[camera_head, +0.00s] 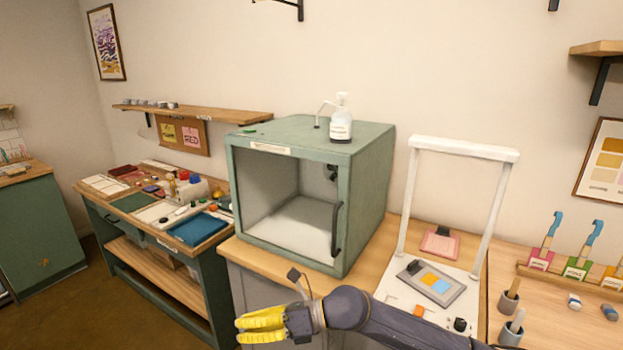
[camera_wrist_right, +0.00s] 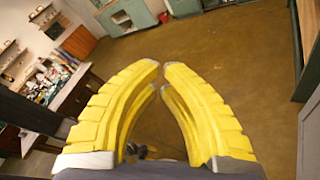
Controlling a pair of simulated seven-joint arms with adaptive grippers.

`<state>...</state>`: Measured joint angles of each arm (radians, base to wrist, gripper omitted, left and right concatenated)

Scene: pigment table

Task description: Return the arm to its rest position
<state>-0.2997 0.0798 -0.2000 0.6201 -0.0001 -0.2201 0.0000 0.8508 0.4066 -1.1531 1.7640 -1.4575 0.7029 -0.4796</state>
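My right arm comes in from the bottom right in the head view and reaches left across the front of the wooden table. Its yellow-fingered right gripper (camera_head: 240,331) points left, in front of the green cabinet (camera_head: 372,185) and apart from it. In the right wrist view the same gripper (camera_wrist_right: 162,72) has its fingertips almost together. Nothing is held between the fingers, and floor shows behind them. My left gripper is not in either view.
Brush cups (camera_head: 509,302) are farther right. A cluttered workbench (camera_head: 186,245) is at left. Open floor (camera_wrist_right: 230,60) lies below the gripper.

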